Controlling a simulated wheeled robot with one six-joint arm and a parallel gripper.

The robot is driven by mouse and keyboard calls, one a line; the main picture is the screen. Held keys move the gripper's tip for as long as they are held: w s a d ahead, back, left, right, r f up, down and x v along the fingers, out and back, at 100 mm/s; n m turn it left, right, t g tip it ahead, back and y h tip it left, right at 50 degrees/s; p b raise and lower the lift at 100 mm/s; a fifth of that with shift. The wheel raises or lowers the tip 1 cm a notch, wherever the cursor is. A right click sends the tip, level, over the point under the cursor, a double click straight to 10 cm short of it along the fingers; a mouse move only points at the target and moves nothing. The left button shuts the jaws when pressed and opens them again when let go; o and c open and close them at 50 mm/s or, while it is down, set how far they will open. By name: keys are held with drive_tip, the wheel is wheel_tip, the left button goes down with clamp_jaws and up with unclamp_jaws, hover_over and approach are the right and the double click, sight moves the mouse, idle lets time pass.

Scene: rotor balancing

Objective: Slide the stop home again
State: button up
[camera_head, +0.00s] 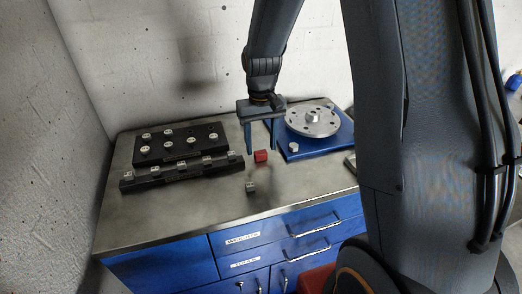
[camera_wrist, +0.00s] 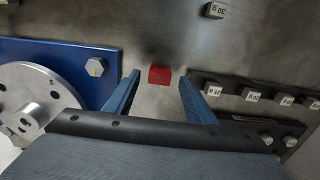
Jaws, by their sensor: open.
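A small red block (camera_head: 260,156), the likely stop, sits on the metal bench top, just left of the blue base plate (camera_head: 318,150) of the rotor. The silver rotor disc (camera_head: 313,121) with holes lies on that plate. My gripper (camera_head: 262,151) is open and points down over the block. In the wrist view the red block (camera_wrist: 160,75) shows in the gap between the two blue fingertips (camera_wrist: 159,77), apart from both. How high the fingertips are above the bench is hard to tell. A hex-headed piece (camera_wrist: 96,67) stands on the plate's corner.
A loose grey weight (camera_head: 250,187) marked 30 (camera_wrist: 215,10) lies near the bench's front. A black rack (camera_head: 128,187) with several marked weights, and a black block (camera_head: 143,155) with more weights behind it, stand at left. The bench's front left is clear.

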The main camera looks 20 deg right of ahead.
sight(261, 153)
drive_tip(key=shift+r+b, duration=0.45)
drive_tip(key=shift+r, duration=2.05)
